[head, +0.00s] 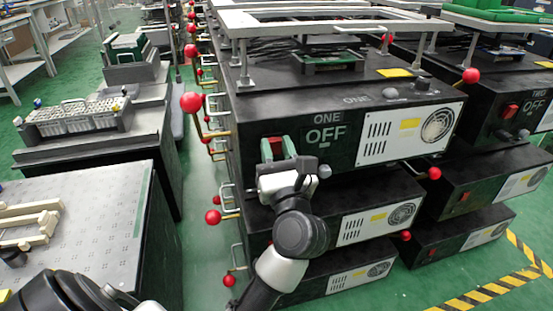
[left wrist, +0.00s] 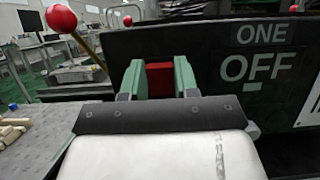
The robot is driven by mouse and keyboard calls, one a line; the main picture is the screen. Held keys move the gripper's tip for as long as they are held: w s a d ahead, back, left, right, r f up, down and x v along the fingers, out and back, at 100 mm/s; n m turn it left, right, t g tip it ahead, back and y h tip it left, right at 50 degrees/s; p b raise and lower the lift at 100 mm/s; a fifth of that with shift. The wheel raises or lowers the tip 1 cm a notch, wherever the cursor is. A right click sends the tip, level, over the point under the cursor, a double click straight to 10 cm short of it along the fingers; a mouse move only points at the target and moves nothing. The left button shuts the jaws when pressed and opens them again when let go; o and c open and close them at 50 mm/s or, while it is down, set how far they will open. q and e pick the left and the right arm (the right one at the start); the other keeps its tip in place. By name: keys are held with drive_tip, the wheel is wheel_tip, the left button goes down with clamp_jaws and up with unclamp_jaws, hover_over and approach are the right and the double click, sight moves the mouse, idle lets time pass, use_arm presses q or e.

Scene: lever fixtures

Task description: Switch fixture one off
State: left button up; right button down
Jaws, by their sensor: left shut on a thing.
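Fixture one (head: 250,110) is a black box marked ONE and OFF on its front in the head view. The label also shows in the left wrist view (left wrist: 262,66). My left gripper (head: 279,149) is at its front face, left of the OFF marking. Its green fingers are shut on a red switch (left wrist: 160,79), which shows between them. The fingers partly hide the switch, so its position is unclear. A lever with a red ball (head: 191,103) rises at the fixture's left side, apart from the gripper; its ball is upper left in the wrist view (left wrist: 61,18). My right gripper is not in view.
Fixture two (head: 470,105), with its own red switch (head: 510,110), stands to the right. More black boxes with red-ball levers sit below and behind. A grey table (head: 100,215) with beige parts is at the left. A green-floored aisle separates it from the fixtures.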

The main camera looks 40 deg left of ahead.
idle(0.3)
use_arm(q)
drive_tip(key=o, duration=0.9)
drive_tip(key=v, duration=1)
drive_tip(key=shift+s+d+f, duration=0.2)
drive_tip(key=shift+s+d, duration=0.05)
drive_tip(key=shift+d, duration=0.05)
